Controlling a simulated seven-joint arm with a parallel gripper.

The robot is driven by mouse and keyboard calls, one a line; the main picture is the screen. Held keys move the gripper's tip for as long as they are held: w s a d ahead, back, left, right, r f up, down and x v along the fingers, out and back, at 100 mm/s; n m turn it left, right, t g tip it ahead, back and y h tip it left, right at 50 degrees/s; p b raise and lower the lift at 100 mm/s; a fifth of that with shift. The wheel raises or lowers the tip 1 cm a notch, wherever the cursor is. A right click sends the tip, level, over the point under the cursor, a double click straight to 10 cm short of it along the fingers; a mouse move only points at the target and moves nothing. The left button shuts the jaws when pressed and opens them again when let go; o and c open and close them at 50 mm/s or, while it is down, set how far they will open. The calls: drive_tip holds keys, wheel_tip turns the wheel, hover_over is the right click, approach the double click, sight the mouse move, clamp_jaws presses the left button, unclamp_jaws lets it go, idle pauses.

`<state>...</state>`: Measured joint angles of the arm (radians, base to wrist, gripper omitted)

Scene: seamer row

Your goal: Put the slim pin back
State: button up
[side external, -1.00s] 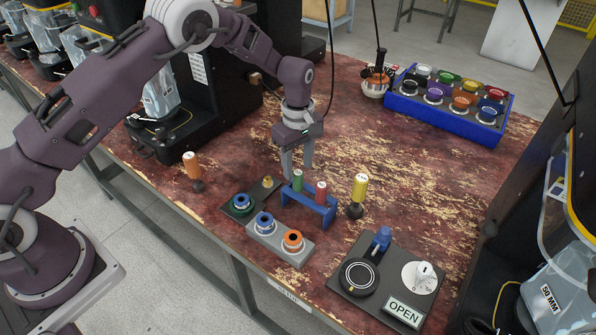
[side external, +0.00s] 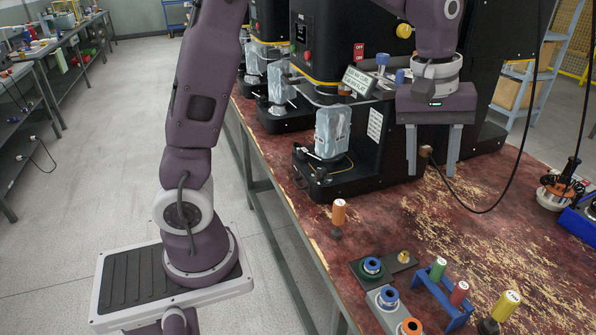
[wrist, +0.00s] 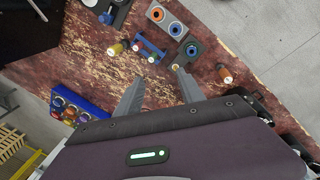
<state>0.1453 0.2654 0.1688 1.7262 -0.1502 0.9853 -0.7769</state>
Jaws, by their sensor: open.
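My gripper (side external: 432,172) is open and empty, held high above the table; its spread fingers also show in the wrist view (wrist: 158,78). An orange-handled pin (side external: 339,213) stands alone near the table's left edge. A green-topped pin (side external: 438,268) and a red-topped pin (side external: 459,293) stand in a small blue rack (side external: 430,287). A yellow-handled pin (side external: 505,305) stands beside the rack on its right, at the picture's bottom edge; it also shows in the wrist view (wrist: 117,48). I cannot tell which pin is the slim one.
A dark block (side external: 357,268) with a ring and a brass peg (side external: 403,257) lies left of the rack. A grey block (wrist: 165,20) carries a blue and an orange ring. Black seaming machines (side external: 375,150) stand behind.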

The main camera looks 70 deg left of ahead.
drive_tip(key=s+a+r+m+t, duration=0.15)
drive_tip(key=s+r+m, duration=0.35)
drive_tip(key=s, duration=0.8)
drive_tip(key=s+f+m+t, duration=0.2)
drive_tip(key=s+m, duration=0.2)
drive_tip(key=s, duration=0.7)
drive_tip(key=shift+s+a+f+m+y, duration=0.3)
drive_tip(key=shift+a+f+m+y, duration=0.05)
drive_tip(key=shift+a+m+y, duration=0.05)
